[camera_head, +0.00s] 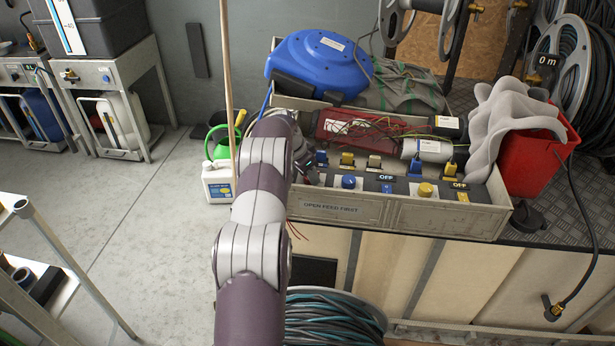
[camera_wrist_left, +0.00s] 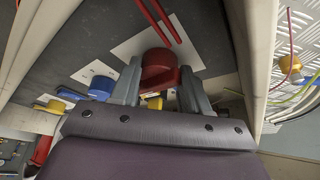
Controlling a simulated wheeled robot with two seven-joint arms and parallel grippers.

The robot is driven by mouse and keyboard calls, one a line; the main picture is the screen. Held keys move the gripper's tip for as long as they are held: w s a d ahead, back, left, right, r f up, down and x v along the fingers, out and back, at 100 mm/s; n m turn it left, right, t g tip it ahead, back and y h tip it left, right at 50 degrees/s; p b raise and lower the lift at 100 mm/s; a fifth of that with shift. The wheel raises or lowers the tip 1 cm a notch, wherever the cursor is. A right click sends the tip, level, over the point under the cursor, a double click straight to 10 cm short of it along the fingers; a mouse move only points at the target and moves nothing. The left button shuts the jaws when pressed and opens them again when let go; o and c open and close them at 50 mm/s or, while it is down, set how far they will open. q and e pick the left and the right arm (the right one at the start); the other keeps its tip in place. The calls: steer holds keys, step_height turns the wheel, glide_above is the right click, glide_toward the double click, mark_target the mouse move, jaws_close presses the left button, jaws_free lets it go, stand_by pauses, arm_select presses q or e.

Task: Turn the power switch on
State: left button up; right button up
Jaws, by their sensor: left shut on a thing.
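A control panel (camera_head: 404,188) runs along the front of a tray. It carries a blue knob (camera_head: 348,181), a yellow knob (camera_head: 425,190) and blue and yellow switches marked OFF. My left gripper (camera_head: 306,174) is at the panel's left end, mostly hidden by my own arm in the head view. In the left wrist view, the fingers of my left gripper (camera_wrist_left: 160,90) are closed on both sides of a red knob (camera_wrist_left: 160,66) on a white plate. I cannot read any label by the red knob or tell its position. My right gripper is not in view.
The tray's front wall (camera_head: 345,211) reads OPEN FEED FIRST. Behind the panel are small blue and yellow valves, wires and a grey cylinder (camera_head: 427,150). A blue hose reel (camera_head: 318,62) stands behind. A red bucket (camera_head: 535,150) with a grey cloth is at right.

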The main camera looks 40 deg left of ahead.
arm_select(q)
steer(key=shift+w+r, duration=0.3)
steer(key=shift+r, duration=0.1)
steer(key=o, duration=1)
steer(key=shift+d+f, duration=0.15)
steer(key=shift+f, duration=0.05)
steer(key=shift+s+r, duration=0.15)
steer(key=shift+r, duration=0.05)
steer(key=v, duration=0.3)
steer(key=shift+r, duration=0.3)
steer(key=p+v, duration=0.4)
steer(key=v, duration=0.4)
steer(key=shift+s+r, duration=0.15)
steer(key=shift+r, duration=0.15)
steer(key=shift+f, duration=0.1)
